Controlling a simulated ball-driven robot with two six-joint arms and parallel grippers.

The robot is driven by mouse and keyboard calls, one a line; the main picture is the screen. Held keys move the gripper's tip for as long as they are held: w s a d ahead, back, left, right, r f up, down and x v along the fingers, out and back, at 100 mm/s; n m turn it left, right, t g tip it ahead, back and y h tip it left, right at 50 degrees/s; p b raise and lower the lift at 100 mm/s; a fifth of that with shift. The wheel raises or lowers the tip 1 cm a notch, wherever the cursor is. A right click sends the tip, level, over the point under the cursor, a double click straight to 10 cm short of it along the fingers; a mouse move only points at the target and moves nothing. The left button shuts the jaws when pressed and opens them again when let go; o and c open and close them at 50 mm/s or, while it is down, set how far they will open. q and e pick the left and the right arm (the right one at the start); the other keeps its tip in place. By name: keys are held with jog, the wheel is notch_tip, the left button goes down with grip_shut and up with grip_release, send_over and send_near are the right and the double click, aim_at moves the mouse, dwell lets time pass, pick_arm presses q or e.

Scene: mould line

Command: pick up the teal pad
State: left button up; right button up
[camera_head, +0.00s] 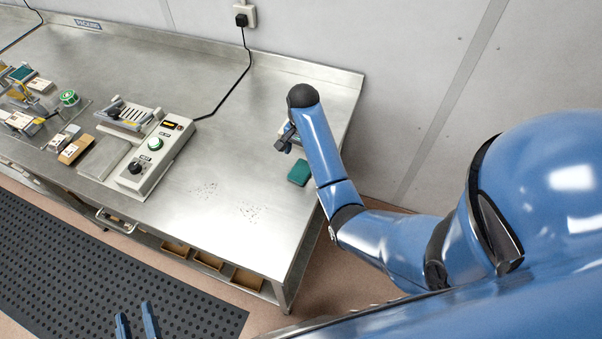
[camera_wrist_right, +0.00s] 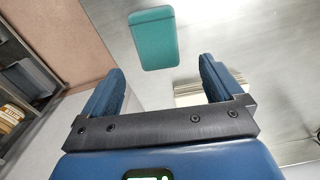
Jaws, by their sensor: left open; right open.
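The teal pad (camera_head: 299,172) is a small rounded block lying flat on the steel bench near its right edge. It also shows in the right wrist view (camera_wrist_right: 154,40), at the top centre. My right gripper (camera_head: 284,142) is beside the pad in the head view, partly hidden by its own arm. In the wrist view its open, empty fingers (camera_wrist_right: 163,66) have the pad beyond their tips, within the gap's width and not between them. My left gripper (camera_head: 135,315) shows at the bottom left of the head view, open and empty, away from the bench top.
A control box (camera_head: 155,155) with knobs and a black cable stands left of the pad on the steel bench (camera_head: 235,185). Several small tools, blocks and a green tape roll (camera_head: 68,97) lie further left. A wall (camera_head: 330,35) rises behind.

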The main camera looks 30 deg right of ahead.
aim_at(303, 166)
notch_tip(303, 166, down, 5)
jog(key=shift+s+d+r+p, duration=0.1)
jog(key=shift+s+p, duration=0.05)
jog(key=shift+p, duration=0.75)
jog(key=shift+f, duration=0.4)
pick_arm(q)
jog(key=shift+r, duration=0.95)
pick_arm(e)
jog(key=c, duration=1.1)
jog(key=shift+r, duration=0.15)
